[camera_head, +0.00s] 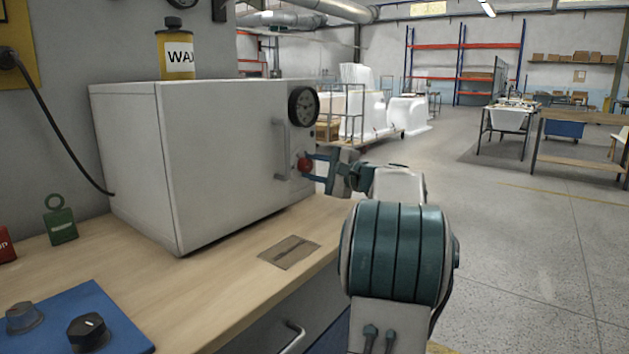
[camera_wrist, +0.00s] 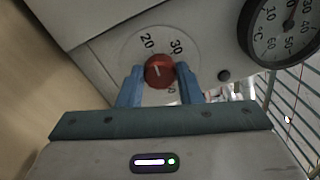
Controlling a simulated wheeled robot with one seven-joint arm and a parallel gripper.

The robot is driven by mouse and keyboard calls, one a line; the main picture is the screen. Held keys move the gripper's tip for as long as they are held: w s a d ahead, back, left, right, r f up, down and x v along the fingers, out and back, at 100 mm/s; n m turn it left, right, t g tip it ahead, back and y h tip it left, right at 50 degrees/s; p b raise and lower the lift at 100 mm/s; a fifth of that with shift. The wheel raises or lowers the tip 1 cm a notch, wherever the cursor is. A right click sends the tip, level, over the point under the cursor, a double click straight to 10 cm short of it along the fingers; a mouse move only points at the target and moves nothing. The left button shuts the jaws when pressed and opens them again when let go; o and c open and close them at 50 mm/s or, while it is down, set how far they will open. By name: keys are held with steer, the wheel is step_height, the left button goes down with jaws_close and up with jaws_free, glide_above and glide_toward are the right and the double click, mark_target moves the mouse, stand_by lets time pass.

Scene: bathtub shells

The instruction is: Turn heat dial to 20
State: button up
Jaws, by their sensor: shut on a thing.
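The red heat dial (camera_head: 304,164) is on the front of the white oven-like box (camera_head: 215,155), below a round black gauge. In the wrist view the dial (camera_wrist: 159,71) has a white pointer mark tilted up and slightly left, roughly toward the printed 20 (camera_wrist: 147,41). The 30 (camera_wrist: 176,46) is to the right of it. My gripper (camera_head: 311,163) is at the dial. In the wrist view its two blue fingers (camera_wrist: 160,77) are on either side of the dial, shut on it. Part of the scale below is hidden.
The thermometer gauge (camera_head: 303,105) and a vertical handle (camera_head: 281,150) are close to the dial. A yellow wax can (camera_head: 177,55) stands on the box. A blue panel with knobs (camera_head: 60,318) lies on the wooden bench (camera_head: 190,290). Open floor (camera_head: 520,250) is to the right.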

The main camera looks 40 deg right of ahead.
steer(key=shift+f+n+b, duration=0.15)
steer(key=shift+n+b, duration=0.35)
steer(key=shift+n, duration=0.1)
steer(key=o, duration=1)
steer(key=p+v, duration=0.2)
steer(key=v, duration=1.2)
steer(key=shift+w+r, duration=0.1)
steer(key=shift+r, duration=0.1)
